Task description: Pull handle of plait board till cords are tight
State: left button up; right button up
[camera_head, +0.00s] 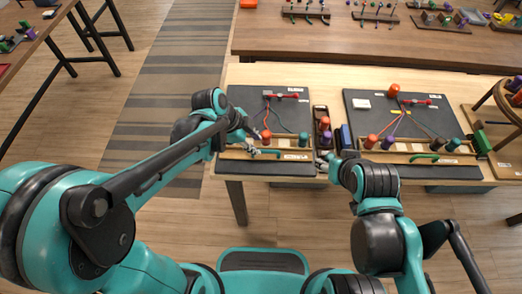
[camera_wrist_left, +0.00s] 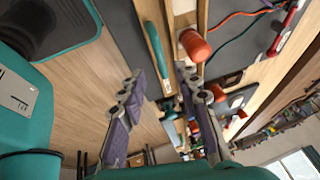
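The left plait board (camera_head: 240,102) is dark, with orange, teal and purple cords running from a red clamp (camera_head: 281,95) to bobbins along a wooden rail at its front. In the left wrist view, a teal handle (camera_wrist_left: 157,58) lies beside the rail, close to an orange bobbin (camera_wrist_left: 195,46). My left gripper (camera_head: 252,146) is over the front left of this board. In its wrist view the left gripper (camera_wrist_left: 158,75) is open, fingers wide apart, nothing between them, with the handle beyond the tips. My right gripper (camera_head: 323,163) is at the board's front right corner; its fingers are too small to read.
A second plait board (camera_head: 360,117) with cords, bobbins and a green handle (camera_head: 425,157) lies to the right. A dark bobbin tray (camera_head: 321,112) and a blue block (camera_head: 345,136) stand between the boards. A brown table (camera_head: 390,43) with more items is behind.

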aim_at(264, 151)
pick_arm(q)
jog(key=b+x, duration=0.2)
jog(key=x, duration=0.3)
jog(key=shift+d+f, duration=0.1)
jog(key=shift+f, duration=0.15)
grip_shut()
